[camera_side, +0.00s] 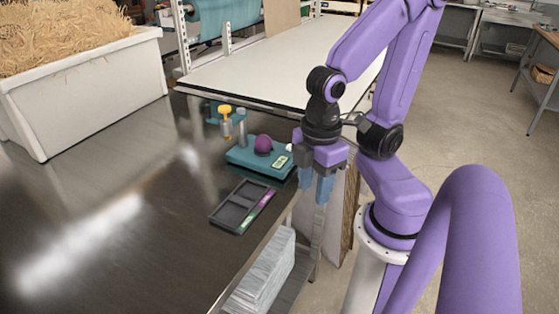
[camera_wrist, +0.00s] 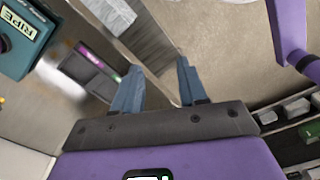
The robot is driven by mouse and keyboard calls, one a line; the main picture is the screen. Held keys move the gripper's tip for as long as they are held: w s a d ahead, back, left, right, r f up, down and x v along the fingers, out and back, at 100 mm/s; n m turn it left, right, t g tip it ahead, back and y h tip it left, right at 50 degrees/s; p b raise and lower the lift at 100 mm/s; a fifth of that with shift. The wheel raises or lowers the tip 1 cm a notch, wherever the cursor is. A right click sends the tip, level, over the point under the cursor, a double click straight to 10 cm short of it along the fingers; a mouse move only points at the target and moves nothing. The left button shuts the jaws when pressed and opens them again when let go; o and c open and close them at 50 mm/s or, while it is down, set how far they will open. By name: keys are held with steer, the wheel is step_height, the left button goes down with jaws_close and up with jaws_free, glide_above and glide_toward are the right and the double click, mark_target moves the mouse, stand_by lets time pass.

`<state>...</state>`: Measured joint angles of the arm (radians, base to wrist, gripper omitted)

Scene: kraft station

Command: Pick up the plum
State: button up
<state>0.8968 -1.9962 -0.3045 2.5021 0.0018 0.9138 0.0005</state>
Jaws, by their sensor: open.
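The plum (camera_side: 263,144) is a round purple fruit resting on top of a teal box-like stand (camera_side: 245,162) on the dark metal table. In the wrist view only a dark sliver of the plum (camera_wrist: 4,44) shows at the left edge, beside the teal stand (camera_wrist: 35,48) with its "RIPE" label. My gripper (camera_side: 315,188) points down with blue fingers apart, to the right of the stand and past the table's edge. In the wrist view my gripper (camera_wrist: 158,75) is open with nothing between its fingers.
A dark tray (camera_side: 227,214) with a purple-green strip lies in front of the stand. A yellow-topped post (camera_side: 226,118) stands behind it. A white bin of straw (camera_side: 95,92) is at the left. Paper stacks (camera_side: 265,275) sit below the table edge.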

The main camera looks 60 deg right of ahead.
steer(key=o, duration=0.8)
step_height(320, 180, up, 9)
steer(key=n, duration=0.8)
glide_above(264, 139)
steer(key=d, duration=0.1)
steer(key=f, duration=1.7)
steer(key=shift+w, duration=0.35)
